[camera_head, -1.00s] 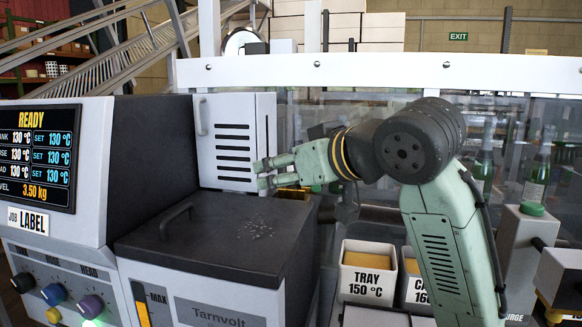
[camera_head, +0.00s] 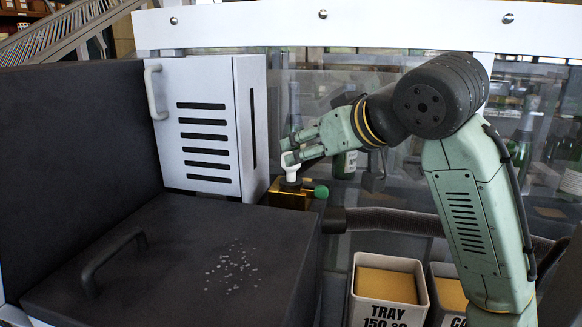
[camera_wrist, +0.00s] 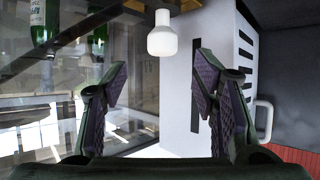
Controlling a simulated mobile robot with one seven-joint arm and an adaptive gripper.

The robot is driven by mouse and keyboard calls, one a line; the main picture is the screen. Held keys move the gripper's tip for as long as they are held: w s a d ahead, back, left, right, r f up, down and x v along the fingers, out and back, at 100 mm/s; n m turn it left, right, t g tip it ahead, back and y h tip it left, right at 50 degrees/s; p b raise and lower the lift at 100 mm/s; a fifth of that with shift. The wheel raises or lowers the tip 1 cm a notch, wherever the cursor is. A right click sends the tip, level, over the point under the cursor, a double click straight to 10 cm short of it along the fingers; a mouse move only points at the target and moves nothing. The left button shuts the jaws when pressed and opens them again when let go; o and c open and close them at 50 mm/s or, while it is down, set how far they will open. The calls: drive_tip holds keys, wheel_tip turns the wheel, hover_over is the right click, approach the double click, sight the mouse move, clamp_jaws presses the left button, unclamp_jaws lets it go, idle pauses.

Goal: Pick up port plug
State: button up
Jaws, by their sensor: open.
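A white knob-headed plug (camera_head: 291,164), which looks like the port plug, stands on the dark top of a brass block (camera_head: 288,198) beside the grey melter tank. In the wrist view the plug (camera_wrist: 162,40) shows as a pale rounded head at top centre, ahead of the fingers and between their lines. My gripper (camera_head: 288,150) is at the plug in the head view, with the fingers partly overlapping it. In the wrist view my gripper (camera_wrist: 161,78) is open, with nothing between its pads. The plug's lower part is partly hidden.
A green knob (camera_head: 321,191) sticks out to the right of the brass block. A white slotted cabinet (camera_head: 205,130) stands close on the left. The dark tank lid (camera_head: 170,270) has a handle and scattered pellets. A TRAY bin (camera_head: 389,305) is at front right. Clear panels stand behind.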

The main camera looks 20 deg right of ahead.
sight(291, 178)
drive_tip(key=p+x, duration=0.2)
drive_tip(key=x, duration=0.5)
drive_tip(key=shift+w+a+f+p, duration=0.1)
drive_tip(key=shift+w+a+p, duration=0.05)
drive_tip(key=shift+p, duration=0.15)
drive_tip(key=shift+c, duration=0.4)
clamp_jaws()
